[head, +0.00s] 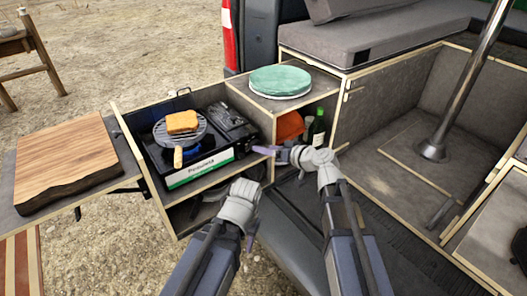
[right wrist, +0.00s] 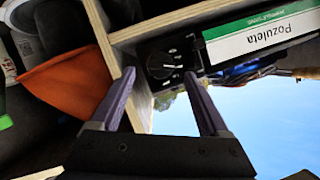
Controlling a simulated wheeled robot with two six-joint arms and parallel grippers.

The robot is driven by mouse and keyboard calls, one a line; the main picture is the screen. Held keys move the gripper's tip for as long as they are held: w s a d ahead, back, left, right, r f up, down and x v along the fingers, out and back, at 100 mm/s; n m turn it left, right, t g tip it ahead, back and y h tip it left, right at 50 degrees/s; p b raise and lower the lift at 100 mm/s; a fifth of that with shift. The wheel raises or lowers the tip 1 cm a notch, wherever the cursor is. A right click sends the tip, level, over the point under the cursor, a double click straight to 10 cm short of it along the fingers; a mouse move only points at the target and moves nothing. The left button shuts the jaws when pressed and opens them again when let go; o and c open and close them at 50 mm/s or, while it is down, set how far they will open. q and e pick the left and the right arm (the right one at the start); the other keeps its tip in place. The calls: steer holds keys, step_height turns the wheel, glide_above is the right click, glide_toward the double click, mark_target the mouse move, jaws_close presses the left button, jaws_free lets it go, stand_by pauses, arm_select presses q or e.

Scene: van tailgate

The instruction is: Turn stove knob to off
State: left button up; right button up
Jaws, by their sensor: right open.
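The camping stove (head: 222,125) sits in the open side drawer, its front bearing a white and green label. Its round dark knob (right wrist: 165,65) shows in the right wrist view on a black panel beside the label. In the head view I cannot make out the knob clearly. My right gripper (head: 268,150) is open and empty at the right end of the stove front. In the right wrist view its two purple fingers (right wrist: 159,74) point toward the knob, one on either side in the picture. My left gripper (head: 249,238) is low in front of the drawer; its jaws are unclear.
A grill pan (head: 182,141) with toast (head: 182,122) is on the stove, with blue flame near it. A wooden divider (right wrist: 127,35) stands close to the knob. A bottle (head: 317,129) and an orange item (head: 290,125) are in the right compartment, below green plates (head: 281,80).

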steer(key=shift+x, duration=1.3)
jaws_close()
